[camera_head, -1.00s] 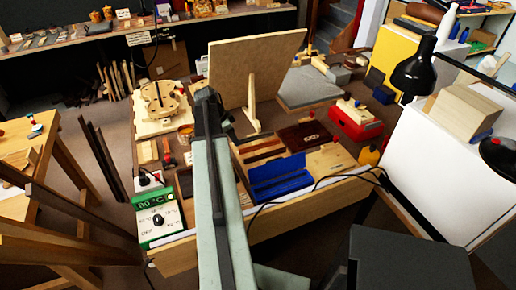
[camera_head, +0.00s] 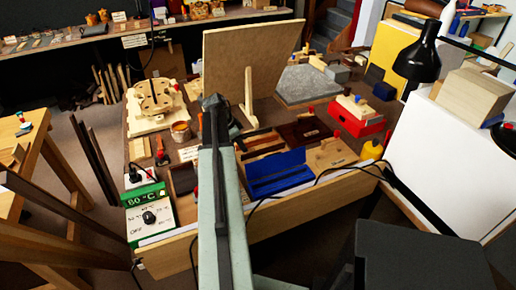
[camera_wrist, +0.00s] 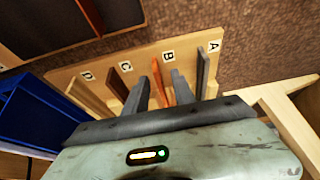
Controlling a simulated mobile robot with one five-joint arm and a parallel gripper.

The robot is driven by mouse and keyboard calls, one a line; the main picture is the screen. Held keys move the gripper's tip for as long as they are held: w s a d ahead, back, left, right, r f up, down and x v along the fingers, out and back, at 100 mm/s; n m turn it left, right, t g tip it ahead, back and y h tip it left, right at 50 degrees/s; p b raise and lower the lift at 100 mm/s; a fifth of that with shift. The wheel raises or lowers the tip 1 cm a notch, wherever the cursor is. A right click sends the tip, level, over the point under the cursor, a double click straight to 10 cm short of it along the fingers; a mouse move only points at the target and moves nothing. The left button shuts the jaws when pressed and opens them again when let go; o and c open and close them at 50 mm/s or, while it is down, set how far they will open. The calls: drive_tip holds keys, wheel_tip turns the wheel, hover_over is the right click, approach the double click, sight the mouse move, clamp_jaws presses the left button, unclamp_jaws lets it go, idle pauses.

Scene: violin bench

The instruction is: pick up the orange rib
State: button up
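In the wrist view, the orange rib (camera_wrist: 158,80) stands upright in a pale wooden rack (camera_wrist: 62,77), near the label B. My gripper (camera_wrist: 160,76) is open, with its two grey fingers pointing into the rack. One finger shows on each side of the orange rib, with gaps visible between. In the head view, my arm hides the gripper, and I cannot make out the orange rib.
A blue case (camera_head: 277,172) lies on the bench near the front edge; it also shows left in the wrist view (camera_wrist: 40,115). A large propped board (camera_head: 245,70) stands behind my arm. A heater box reading 80 °C (camera_head: 150,215) sits at the front left corner.

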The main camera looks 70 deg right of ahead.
drive_tip(key=shift+r, duration=0.1)
clamp_jaws()
drive_tip(key=shift+r+p, duration=0.15)
drive_tip(key=shift+p, duration=0.15)
